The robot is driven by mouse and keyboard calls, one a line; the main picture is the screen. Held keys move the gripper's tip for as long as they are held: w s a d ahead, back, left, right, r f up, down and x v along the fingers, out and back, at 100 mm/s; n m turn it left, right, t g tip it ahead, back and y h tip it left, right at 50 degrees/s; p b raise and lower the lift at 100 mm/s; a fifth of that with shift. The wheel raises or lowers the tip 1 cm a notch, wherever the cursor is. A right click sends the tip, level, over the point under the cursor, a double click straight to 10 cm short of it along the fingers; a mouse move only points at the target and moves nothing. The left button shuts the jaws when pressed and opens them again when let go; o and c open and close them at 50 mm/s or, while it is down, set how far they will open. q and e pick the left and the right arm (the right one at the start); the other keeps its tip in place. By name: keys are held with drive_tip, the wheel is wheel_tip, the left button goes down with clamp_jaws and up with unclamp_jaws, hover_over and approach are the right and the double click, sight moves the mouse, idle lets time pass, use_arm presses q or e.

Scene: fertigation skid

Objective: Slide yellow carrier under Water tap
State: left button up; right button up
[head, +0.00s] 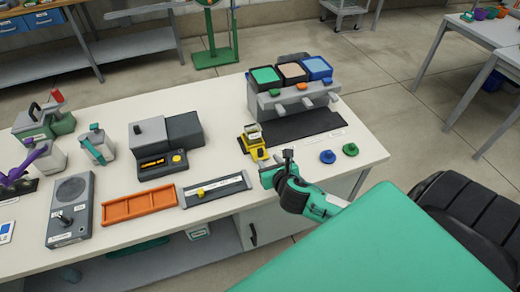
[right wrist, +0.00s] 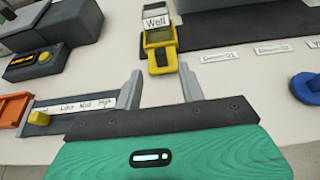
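The yellow carrier (head: 256,152) stands at the left end of a dark track (head: 300,124) below the dispenser, with a clear container in it. In the right wrist view the carrier (right wrist: 161,62) bears a label reading "Well". The dispenser (head: 312,102) has three taps under green, tan and blue tanks; which one is Water I cannot read. My right gripper (head: 275,166) is open and empty at the near side of the carrier. In the right wrist view its fingers (right wrist: 159,88) are apart, with the carrier just beyond them and not touched. My left gripper is not in view.
A blue knob (head: 327,157) and a green knob (head: 350,149) lie right of my gripper. A grey slide panel (head: 215,189), an orange tray (head: 139,206) and a grey device (head: 165,146) stand to the left. The bench is clear around the carrier's near side.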

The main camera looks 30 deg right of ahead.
sight(261, 152)
drive_tip(key=x, duration=0.9)
drive_tip(key=shift+w, duration=0.15)
drive_tip(key=shift+p, duration=0.3)
clamp_jaws()
